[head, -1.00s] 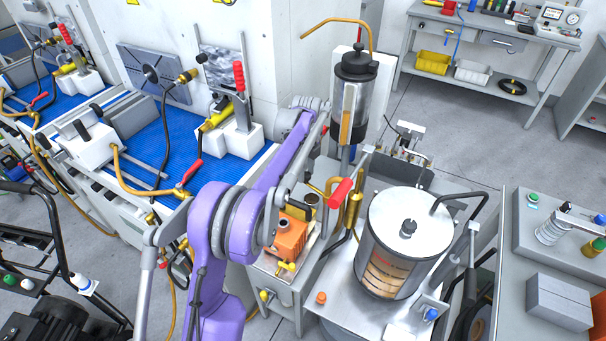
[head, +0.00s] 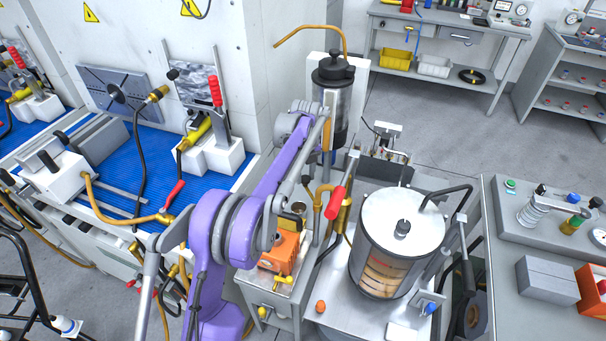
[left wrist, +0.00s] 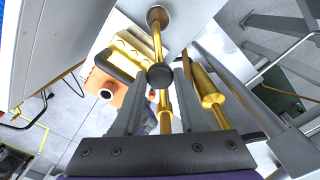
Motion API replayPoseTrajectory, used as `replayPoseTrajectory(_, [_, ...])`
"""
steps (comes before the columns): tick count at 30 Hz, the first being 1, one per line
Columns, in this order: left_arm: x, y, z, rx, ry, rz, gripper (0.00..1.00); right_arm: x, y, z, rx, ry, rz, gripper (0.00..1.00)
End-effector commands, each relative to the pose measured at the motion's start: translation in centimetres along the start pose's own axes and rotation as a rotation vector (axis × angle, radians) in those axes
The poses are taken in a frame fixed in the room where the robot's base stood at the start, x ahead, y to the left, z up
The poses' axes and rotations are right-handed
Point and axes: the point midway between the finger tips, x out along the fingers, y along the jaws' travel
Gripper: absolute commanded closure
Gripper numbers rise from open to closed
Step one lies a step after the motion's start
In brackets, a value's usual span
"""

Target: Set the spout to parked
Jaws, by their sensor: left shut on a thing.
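In the left wrist view a bent brass spout (left wrist: 157,41) runs out from a round fitting. A dark round knob (left wrist: 160,76) shows at its middle. The two grey fingers of my left gripper (left wrist: 158,92) lie on either side of the knob and tube, shut on the spout. In the head view my purple left arm reaches over the bench beside the orange block (head: 281,254), and its fingertips are hidden. A bent brass tube (head: 319,193) stands near there, by a red handle (head: 335,203). I cannot tell if it is the same spout. My right gripper is out of view.
A clear lidded tank (head: 402,245) stands right of my arm. A tall dark-capped canister (head: 333,82) with a copper tube rises behind it. A washer bench with a blue mat (head: 165,150) is at left. A brass cylinder (left wrist: 207,88) sits close right of my fingers.

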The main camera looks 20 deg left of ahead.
Motion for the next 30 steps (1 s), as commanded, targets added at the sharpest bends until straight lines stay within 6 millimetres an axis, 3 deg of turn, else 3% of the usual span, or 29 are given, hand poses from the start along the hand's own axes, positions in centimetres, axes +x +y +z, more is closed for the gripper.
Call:
replayPoseTrajectory(11, [0.0, -0.1, 0.0, 0.004, -0.003, -0.002, 1.00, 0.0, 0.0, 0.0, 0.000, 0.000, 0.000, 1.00])
replayPoseTrajectory(12, [0.0, -0.1, 0.0, 0.004, -0.003, -0.002, 0.52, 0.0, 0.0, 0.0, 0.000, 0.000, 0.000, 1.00])
replayPoseTrajectory(16, [0.0, -0.1, 0.0, 0.004, -0.002, -0.001, 0.29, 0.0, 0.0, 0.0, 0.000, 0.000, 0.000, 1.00])
replayPoseTrajectory(25, [-0.1, -0.1, 0.0, 0.003, -0.001, -0.001, 0.29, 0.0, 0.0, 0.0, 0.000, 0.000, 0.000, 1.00])
replayPoseTrajectory(30, [-1.9, -0.1, 0.0, 0.003, -0.002, -0.001, 0.29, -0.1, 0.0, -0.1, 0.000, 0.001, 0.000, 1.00])
